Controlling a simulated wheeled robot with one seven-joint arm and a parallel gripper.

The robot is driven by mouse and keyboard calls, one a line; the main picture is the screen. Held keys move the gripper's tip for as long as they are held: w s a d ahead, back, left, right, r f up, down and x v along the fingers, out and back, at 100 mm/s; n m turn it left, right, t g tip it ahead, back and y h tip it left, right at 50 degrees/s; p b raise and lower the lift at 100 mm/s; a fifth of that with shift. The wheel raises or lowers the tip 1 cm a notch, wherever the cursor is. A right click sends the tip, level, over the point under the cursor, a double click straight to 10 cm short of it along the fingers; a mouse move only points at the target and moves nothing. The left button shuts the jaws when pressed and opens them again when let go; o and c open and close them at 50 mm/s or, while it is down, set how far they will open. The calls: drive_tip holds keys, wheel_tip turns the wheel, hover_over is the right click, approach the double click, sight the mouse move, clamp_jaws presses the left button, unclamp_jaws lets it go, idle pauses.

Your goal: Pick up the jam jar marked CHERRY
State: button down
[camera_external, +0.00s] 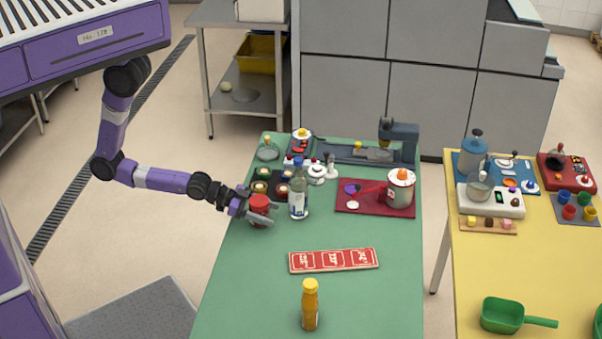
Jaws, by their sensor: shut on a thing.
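My gripper (259,210) reaches over the left side of the green table and is shut on a red jar (259,207). The jar's label is too small to read, so I cannot tell whether it says CHERRY. I cannot tell whether the jar touches the table. Several other small jars (262,174) with pale round lids stand in a dark holder just behind the gripper.
A clear bottle (298,192) stands close to the right of the held jar. A dark red tray (347,205) bears a white pot (401,186). A red sign board (333,259) and an orange bottle (310,306) are nearer the front. The green table (255,285) is bare at front left.

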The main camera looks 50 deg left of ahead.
drive_tip(key=shift+r, duration=0.25)
